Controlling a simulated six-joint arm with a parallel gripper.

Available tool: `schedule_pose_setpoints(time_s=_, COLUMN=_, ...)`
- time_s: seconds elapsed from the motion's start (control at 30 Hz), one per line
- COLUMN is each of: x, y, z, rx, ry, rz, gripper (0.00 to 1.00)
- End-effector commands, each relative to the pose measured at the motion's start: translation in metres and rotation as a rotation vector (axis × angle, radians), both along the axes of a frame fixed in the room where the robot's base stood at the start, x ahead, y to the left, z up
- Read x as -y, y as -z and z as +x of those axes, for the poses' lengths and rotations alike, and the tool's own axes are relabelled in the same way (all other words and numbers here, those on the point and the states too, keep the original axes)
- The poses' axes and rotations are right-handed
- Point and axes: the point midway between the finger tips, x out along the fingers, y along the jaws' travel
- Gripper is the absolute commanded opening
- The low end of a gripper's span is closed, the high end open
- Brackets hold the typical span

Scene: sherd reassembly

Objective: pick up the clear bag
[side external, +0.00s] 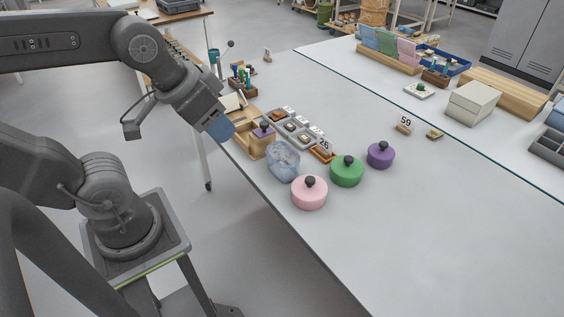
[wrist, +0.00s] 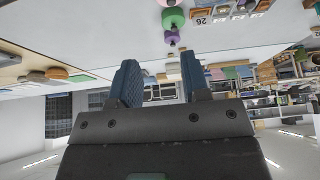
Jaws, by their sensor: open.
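The clear bag (side external: 283,161) stands on the near edge of the white table in the side external view, a see-through bluish bag. It sits just behind and left of a pink lidded pot (side external: 309,192). I cannot make out the bag in the wrist view. My gripper (side external: 221,128) hangs above and left of the bag, near the table's edge, apart from it. In the wrist view my gripper's two blue fingers (wrist: 159,82) are spread apart with nothing between them.
A green pot (side external: 346,171) and a purple pot (side external: 380,154) stand right of the bag. A wooden tray (side external: 247,136) and grey trays with a 26 card (side external: 325,145) lie behind it. A 59 card (side external: 405,121) stands farther back. The table's right front is clear.

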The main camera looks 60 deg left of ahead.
Motion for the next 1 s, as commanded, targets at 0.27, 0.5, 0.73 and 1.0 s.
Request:
schedule_pose_setpoints(time_s=0.27, x=0.0, y=0.0, z=0.0, rx=0.0, ry=0.0, rz=0.0, gripper=0.58)
schedule_pose_setpoints(time_s=0.5, x=0.0, y=0.0, z=0.0, rx=0.0, ry=0.0, rz=0.0, gripper=0.81)
schedule_pose_setpoints(time_s=0.73, x=0.0, y=0.0, z=0.0, rx=0.0, ry=0.0, rz=0.0, gripper=1.0)
schedule_pose_setpoints(time_s=1.0, x=-0.0017, y=-0.001, z=0.0058, rx=-0.01, ry=-0.029, rz=-0.009, gripper=1.0)
